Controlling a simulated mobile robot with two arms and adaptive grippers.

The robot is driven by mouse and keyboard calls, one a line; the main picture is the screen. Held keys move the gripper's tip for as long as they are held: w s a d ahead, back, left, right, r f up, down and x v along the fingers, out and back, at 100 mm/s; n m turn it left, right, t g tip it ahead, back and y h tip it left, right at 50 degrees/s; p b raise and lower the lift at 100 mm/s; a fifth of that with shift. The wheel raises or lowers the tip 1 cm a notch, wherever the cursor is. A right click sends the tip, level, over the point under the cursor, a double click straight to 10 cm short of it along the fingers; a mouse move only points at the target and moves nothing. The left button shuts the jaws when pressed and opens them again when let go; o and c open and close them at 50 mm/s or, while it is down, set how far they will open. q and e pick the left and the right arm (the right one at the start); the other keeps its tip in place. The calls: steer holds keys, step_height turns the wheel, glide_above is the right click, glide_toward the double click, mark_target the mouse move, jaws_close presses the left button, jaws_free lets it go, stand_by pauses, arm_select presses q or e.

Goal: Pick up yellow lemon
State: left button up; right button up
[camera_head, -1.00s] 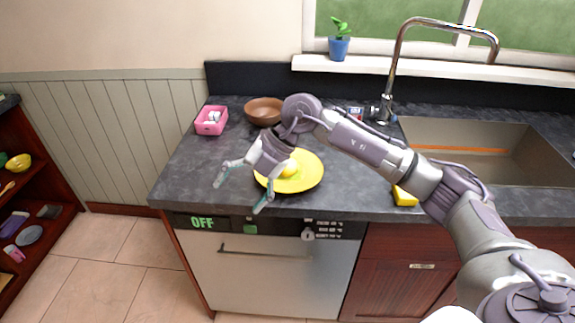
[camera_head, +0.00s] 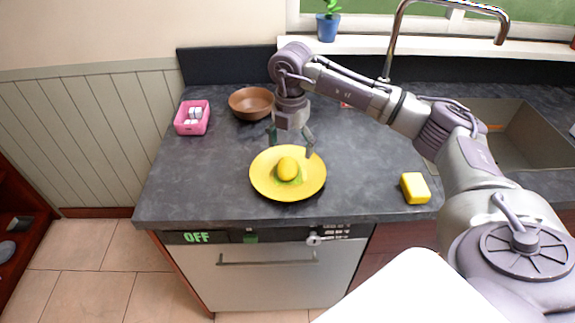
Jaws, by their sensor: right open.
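The yellow lemon (camera_head: 288,168) lies in the middle of a round yellow plate (camera_head: 262,185) on the dark counter, with something green under or beside it. My right gripper (camera_head: 291,146) points down just behind the lemon, over the far part of the plate. Its two fingers are spread apart with nothing between them. The lemon is in full view, and the fingers look clear of it. My left gripper is not in view.
A brown bowl (camera_head: 251,103) stands behind the plate at left, beside a pink box (camera_head: 192,118) holding white items. A yellow sponge (camera_head: 415,188) lies at right, before the sink (camera_head: 510,150). A faucet (camera_head: 392,50) stands behind. The counter's left front is clear.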

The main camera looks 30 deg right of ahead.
mark_target(288, 162)
steer(key=shift+w+f, duration=0.2)
steer(key=shift+f, duration=0.35)
steer(key=shift+w+f, duration=0.15)
steer(key=shift+f, duration=0.35)
steer(key=shift+s+a+f+p, duration=0.2)
steer(key=shift+a+f+p, duration=0.05)
steer(key=shift+f+p, duration=0.35)
steer(key=f, duration=0.1)
steer(key=f+p, duration=0.1)
steer(key=f, duration=0.1)
steer(key=shift+s+a+f, duration=0.1)
steer(key=shift+a+f, duration=0.1)
steer(key=shift+f, duration=0.3)
steer(key=c, duration=1.3)
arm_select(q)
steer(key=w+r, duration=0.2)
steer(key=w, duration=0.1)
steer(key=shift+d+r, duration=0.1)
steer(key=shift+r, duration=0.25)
arm_select(e)
steer(key=shift+r, duration=0.1)
